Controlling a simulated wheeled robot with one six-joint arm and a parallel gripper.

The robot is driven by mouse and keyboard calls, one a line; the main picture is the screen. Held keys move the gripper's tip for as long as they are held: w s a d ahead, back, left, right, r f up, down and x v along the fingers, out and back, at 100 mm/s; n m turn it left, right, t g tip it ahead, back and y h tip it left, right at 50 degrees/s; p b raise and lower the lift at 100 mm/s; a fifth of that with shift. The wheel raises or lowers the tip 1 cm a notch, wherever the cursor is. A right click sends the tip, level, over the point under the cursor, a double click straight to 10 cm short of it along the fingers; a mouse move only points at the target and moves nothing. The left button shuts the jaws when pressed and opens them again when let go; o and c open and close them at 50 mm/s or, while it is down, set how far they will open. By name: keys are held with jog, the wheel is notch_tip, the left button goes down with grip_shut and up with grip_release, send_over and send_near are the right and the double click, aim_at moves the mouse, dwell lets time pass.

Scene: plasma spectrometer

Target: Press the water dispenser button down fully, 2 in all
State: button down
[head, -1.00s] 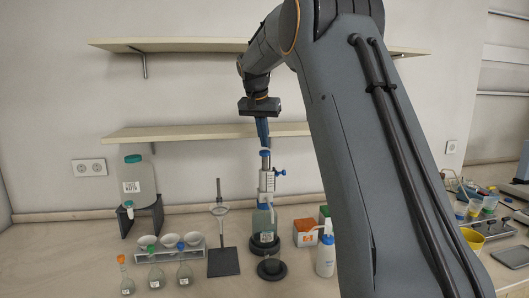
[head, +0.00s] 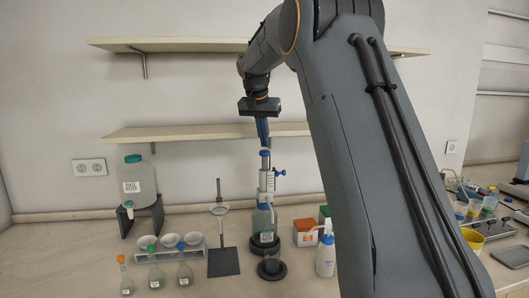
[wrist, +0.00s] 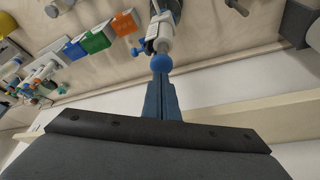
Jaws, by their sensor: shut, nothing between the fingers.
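The bottle-top dispenser (head: 266,182) has a white upper body and a blue round button (head: 265,153) on top. It stands upright on a clear bottle (head: 262,220) with a dark base. My gripper (head: 264,144) points straight down, its blue fingers shut and empty, right over the button. In the wrist view the button (wrist: 161,63) lies just past the closed fingertips (wrist: 161,77). I cannot tell whether the tips touch it or stop just above.
A labelled water carboy (head: 138,180) with a tap stands at left. A shelf (head: 190,131) runs along the wall behind my gripper.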

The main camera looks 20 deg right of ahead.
aim_at(264, 151)
jog(key=shift+f, duration=0.15)
jog(key=shift+f, duration=0.3)
jog(key=shift+f+b, duration=0.4)
jog(key=shift+b, duration=0.05)
jog(key=shift+f+b, duration=0.35)
jog(key=shift+f, duration=0.35)
jog(key=shift+f+b, duration=0.4)
jog(key=shift+f, duration=0.75)
jog(key=shift+f+b, duration=0.35)
jog(key=shift+f, duration=0.05)
jog(key=shift+r, duration=0.1)
jog(key=shift+r+p, duration=2.35)
jog(key=shift+r, duration=0.7)
